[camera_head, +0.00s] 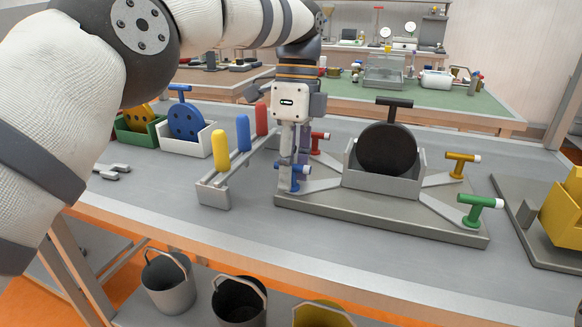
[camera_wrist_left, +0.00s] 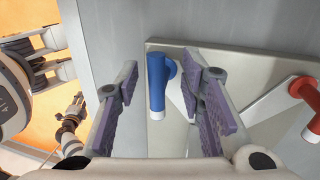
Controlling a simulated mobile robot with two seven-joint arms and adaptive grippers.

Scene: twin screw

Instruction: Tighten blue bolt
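The blue bolt (camera_head: 295,177) stands at the near left corner of the grey base plate (camera_head: 375,215), with a side arm at its top. My left gripper (camera_head: 291,172) points down over it. In the left wrist view, the gripper's purple-padded fingers (camera_wrist_left: 163,110) are apart, and the blue bolt (camera_wrist_left: 157,88) shows between them, nearer the right finger. I cannot tell whether that finger touches it. My right gripper (camera_wrist_left: 70,53) shows at the left of the left wrist view, beyond the table edge, with its fingers apart and nothing between them.
A black disc (camera_head: 387,148) stands in a grey holder on the plate. Red (camera_head: 318,138), yellow (camera_head: 460,163) and green (camera_head: 476,207) bolts stand at other corners. A rack (camera_head: 222,183) with coloured handles stands just left. The tabletop in front is clear.

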